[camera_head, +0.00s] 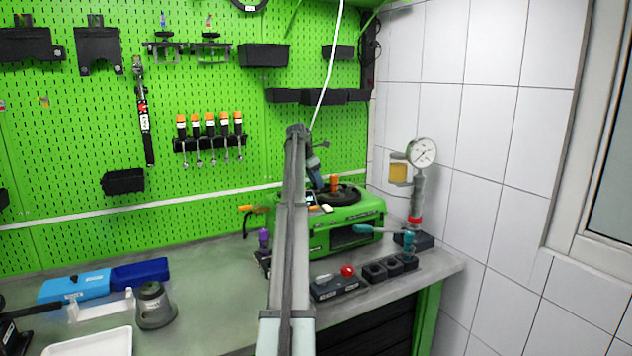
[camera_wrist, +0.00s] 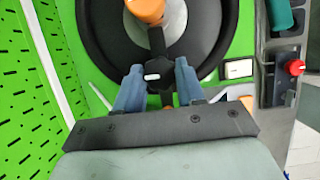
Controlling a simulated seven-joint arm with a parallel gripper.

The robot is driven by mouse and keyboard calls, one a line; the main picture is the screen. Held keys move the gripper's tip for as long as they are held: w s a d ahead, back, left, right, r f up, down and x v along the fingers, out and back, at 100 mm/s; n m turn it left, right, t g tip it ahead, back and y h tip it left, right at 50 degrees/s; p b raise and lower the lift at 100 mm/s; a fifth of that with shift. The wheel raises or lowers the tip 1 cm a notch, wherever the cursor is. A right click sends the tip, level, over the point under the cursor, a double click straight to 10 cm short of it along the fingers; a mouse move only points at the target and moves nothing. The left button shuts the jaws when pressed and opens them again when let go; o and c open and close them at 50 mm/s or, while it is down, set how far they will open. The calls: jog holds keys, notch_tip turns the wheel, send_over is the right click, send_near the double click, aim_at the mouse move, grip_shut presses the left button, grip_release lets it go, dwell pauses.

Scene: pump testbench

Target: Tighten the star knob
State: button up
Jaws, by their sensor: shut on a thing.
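The black star knob (camera_wrist: 157,78), with a pale mark on its top, shows in the wrist view in front of a large dark round part of the green machine (camera_head: 353,215). My gripper (camera_wrist: 158,70) has its two blue fingers on either side of the knob and is shut on it. In the head view my gripper (camera_head: 316,176) is over the top of the green machine. The knob cannot be made out there, as the gripper and the machine's top parts crowd it.
An orange knob (camera_wrist: 147,9) stands close beyond the star knob. A red button box (camera_head: 340,286), black holders (camera_head: 388,268) and a gauge (camera_head: 421,153) on a post stand near the machine. The green pegboard (camera_head: 80,150) is behind. Blue cases (camera_head: 75,287) lie at the left.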

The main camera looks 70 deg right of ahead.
jog(key=shift+d+m, duration=0.1)
jog(key=shift+m, duration=0.2)
jog(key=m, duration=0.1)
jog(key=m+g+y, duration=0.1)
jog(key=m, duration=0.1)
jog(key=shift+w+d+m, duration=0.1)
jog(key=shift+d+m, duration=0.05)
jog(key=shift+m, duration=0.15)
jog(key=shift+m+y, duration=1.1)
jog(key=shift+m, duration=1.2)
jog(key=o, duration=1)
jog(key=shift+o, duration=0.2)
